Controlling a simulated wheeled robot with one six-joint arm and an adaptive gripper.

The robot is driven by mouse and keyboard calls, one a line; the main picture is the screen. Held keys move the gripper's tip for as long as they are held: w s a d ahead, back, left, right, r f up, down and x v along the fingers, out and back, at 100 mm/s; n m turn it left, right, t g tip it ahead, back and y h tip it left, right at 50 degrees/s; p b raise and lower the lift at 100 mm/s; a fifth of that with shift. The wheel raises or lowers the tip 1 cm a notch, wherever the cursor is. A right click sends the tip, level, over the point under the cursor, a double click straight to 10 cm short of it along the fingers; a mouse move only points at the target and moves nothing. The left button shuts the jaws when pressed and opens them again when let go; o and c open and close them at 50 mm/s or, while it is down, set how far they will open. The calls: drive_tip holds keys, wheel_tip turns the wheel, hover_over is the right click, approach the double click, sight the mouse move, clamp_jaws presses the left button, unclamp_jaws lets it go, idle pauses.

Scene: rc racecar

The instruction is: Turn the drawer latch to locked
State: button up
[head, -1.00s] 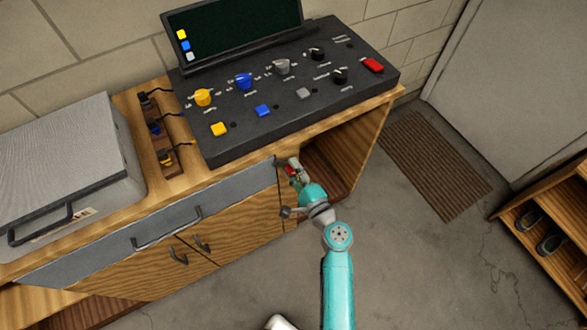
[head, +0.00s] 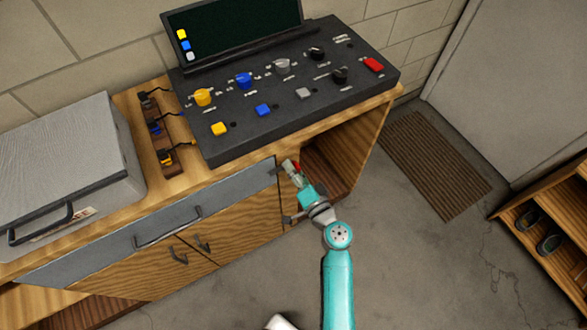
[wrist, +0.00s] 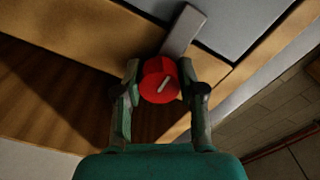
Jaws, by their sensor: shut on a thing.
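The drawer latch is a red round knob (wrist: 158,80) with a pale line mark and a flat grey bar (wrist: 184,32). In the wrist view the bar points up and slightly right, its end overlapping the grey drawer front. My gripper (wrist: 160,72) has one finger on each side of the knob and is shut on it. In the head view my gripper (head: 291,168) is at the right end of the grey drawer front (head: 110,240), below the counter edge.
The drawer has a dark handle (head: 167,229), with wooden cabinet doors (head: 160,270) below. An open compartment (head: 335,160) lies right of the latch. A control panel (head: 225,145) is above on the counter. Clear floor lies to the right, with a brown mat (head: 435,165).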

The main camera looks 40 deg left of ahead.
drive_tip(key=shift+s+f+n, duration=0.2)
drive_tip(key=shift+n, duration=0.3)
drive_tip(key=shift+s+f, duration=0.1)
drive_tip(key=shift+f, duration=0.1)
drive_tip(key=o, duration=1.1)
drive_tip(key=shift+r, duration=0.1)
drive_tip(key=shift+r, duration=0.15)
drive_tip(key=v, duration=1.2)
